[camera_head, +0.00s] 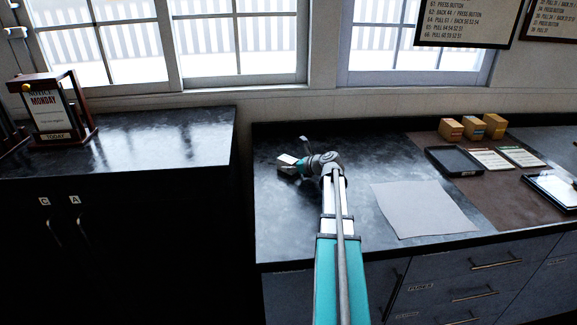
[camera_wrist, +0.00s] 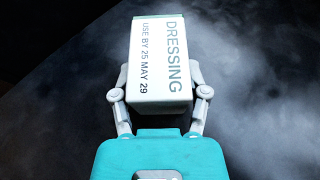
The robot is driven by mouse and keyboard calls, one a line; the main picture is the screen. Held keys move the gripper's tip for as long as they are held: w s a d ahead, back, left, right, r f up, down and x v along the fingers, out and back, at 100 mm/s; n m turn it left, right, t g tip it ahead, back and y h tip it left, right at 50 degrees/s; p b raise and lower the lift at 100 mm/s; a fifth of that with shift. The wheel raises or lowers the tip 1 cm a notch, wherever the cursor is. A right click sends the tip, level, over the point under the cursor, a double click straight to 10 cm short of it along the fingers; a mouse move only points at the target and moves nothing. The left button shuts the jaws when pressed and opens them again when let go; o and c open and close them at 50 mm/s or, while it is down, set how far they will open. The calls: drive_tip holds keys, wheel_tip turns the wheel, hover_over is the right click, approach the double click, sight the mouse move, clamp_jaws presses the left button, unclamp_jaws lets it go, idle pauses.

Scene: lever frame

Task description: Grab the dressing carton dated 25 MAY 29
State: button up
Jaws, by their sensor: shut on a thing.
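In the head view the carton (camera_head: 287,159) is a small white shape at the end of my gripper (camera_head: 291,166), over the left part of the dark counter (camera_head: 280,215). I cannot tell whether the carton touches the counter.
A pale sheet (camera_head: 424,209) lies right of my arm. Several small orange-brown boxes (camera_head: 451,130), a black tray (camera_head: 454,161) and printed cards (camera_head: 490,159) are farther right. A framed "MONDAY" sign (camera_head: 50,113) stands on the left counter, across a gap.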

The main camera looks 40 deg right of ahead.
sight(286, 158)
drive_tip(key=shift+r, duration=0.15)
wheel_tip(286, 158, up, 3)
drive_tip(key=p, duration=0.3)
drive_tip(key=w+r+p+v, duration=0.1)
drive_tip(key=r+p+v, duration=0.2)
drive_tip(key=p+v, duration=0.7)
drive_tip(key=v, duration=0.6)
drive_tip(key=shift+a+r, duration=0.2)
drive_tip(key=shift+r, duration=0.15)
